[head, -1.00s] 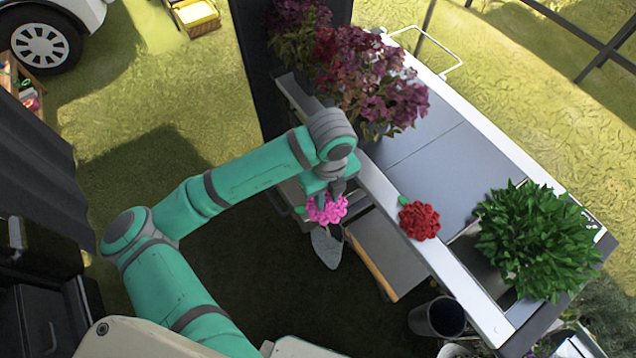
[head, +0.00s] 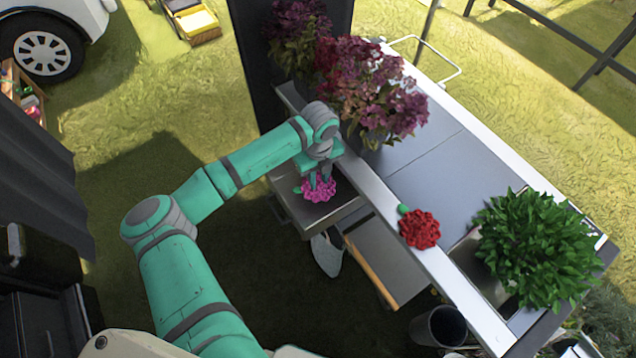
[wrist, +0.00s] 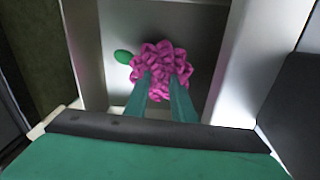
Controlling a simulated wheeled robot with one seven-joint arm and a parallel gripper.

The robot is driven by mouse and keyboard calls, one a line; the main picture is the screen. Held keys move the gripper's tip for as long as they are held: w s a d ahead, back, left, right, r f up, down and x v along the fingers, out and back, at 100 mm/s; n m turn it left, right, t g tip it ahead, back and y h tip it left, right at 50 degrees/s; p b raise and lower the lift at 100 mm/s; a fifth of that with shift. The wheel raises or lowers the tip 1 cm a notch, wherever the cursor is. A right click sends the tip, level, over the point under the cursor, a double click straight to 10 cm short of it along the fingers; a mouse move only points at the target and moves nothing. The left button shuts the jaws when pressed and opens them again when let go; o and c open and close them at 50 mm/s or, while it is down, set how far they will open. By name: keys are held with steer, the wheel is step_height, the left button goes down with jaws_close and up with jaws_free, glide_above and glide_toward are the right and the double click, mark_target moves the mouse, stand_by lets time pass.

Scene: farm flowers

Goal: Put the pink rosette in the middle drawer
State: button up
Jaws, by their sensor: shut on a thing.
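The pink rosette (head: 319,191), with a small green leaf at its left, is between the fingers of my gripper (head: 320,177). The gripper is shut on it. The rosette is over a pulled-out grey drawer (head: 343,207) at the left end of the cart. The wrist view shows the rosette (wrist: 161,62) within the drawer's outline, above its bare grey floor (wrist: 122,25). I cannot tell whether it touches the floor. Which level of drawer this is cannot be told for certain.
A red rosette (head: 420,229) lies on the cart's front rail. Leafy green plants (head: 535,245) and purple-red flowers (head: 370,85) stand on the cart top (head: 440,170). An open compartment with an orange edge (head: 370,268) is to the drawer's right. A dark bucket (head: 437,326) stands below.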

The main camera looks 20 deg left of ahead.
mark_target(318, 181)
steer(key=shift+w+a+f, duration=0.1)
steer(key=shift+w+f, duration=0.05)
steer(key=shift+f, duration=1.7)
steer(key=o, duration=1)
steer(key=shift+f, duration=0.1)
step_height(318, 181, up, 12)
steer(key=shift+r, duration=0.15)
